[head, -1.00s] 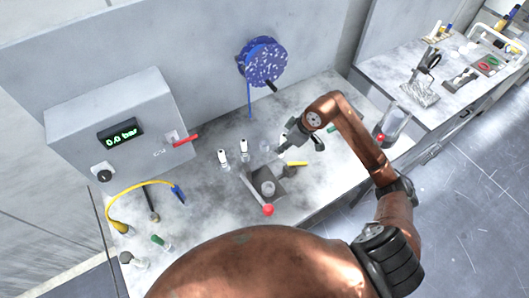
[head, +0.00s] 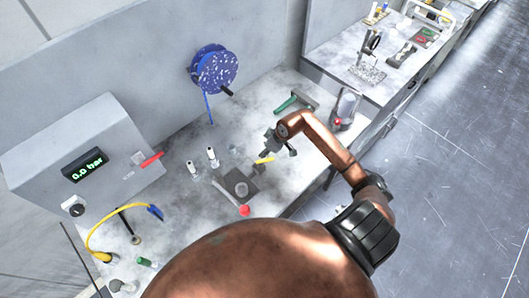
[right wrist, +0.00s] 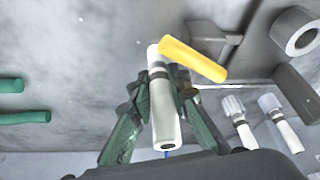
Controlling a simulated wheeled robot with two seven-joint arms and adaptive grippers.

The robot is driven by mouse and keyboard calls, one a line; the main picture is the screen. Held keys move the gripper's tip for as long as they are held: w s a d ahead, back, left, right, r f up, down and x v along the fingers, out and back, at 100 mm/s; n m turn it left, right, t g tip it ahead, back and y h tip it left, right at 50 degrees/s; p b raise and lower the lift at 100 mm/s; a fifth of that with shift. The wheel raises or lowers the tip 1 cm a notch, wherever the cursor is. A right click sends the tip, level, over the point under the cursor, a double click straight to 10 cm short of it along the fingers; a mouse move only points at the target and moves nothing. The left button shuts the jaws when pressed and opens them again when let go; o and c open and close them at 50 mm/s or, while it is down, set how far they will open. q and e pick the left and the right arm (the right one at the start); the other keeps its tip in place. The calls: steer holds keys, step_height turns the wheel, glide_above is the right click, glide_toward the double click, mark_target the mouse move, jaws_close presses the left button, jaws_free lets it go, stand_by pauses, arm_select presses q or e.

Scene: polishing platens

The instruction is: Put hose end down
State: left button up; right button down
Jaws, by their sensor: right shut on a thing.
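My right gripper (head: 268,146) is low over the bench, beside a small yellow bar (head: 264,160). In the right wrist view its fingers (right wrist: 158,100) are shut on a white cylindrical fitting (right wrist: 164,118) with a dark band and an open bore. The yellow bar (right wrist: 193,58) is close to the fitting's far end; whether they touch is unclear. A blue hose (head: 207,108) hangs from the blue reel (head: 218,68) on the back wall. I cannot tell whether it joins the held fitting. A yellow hose (head: 108,218) with a blue end (head: 155,211) curves at the left. My left gripper is not in view.
Two white-topped fittings (head: 212,157) stand left of a dark plate (head: 240,188) with a red knob (head: 244,211). A green-handled tool (head: 287,103) and a clear holder (head: 345,105) stand beyond my right arm. A grey box with a display (head: 83,165) stands left.

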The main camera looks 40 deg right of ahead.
steer(key=shift+f, duration=0.45)
steer(key=shift+f, duration=0.15)
steer(key=c, duration=2.1)
jaws_free()
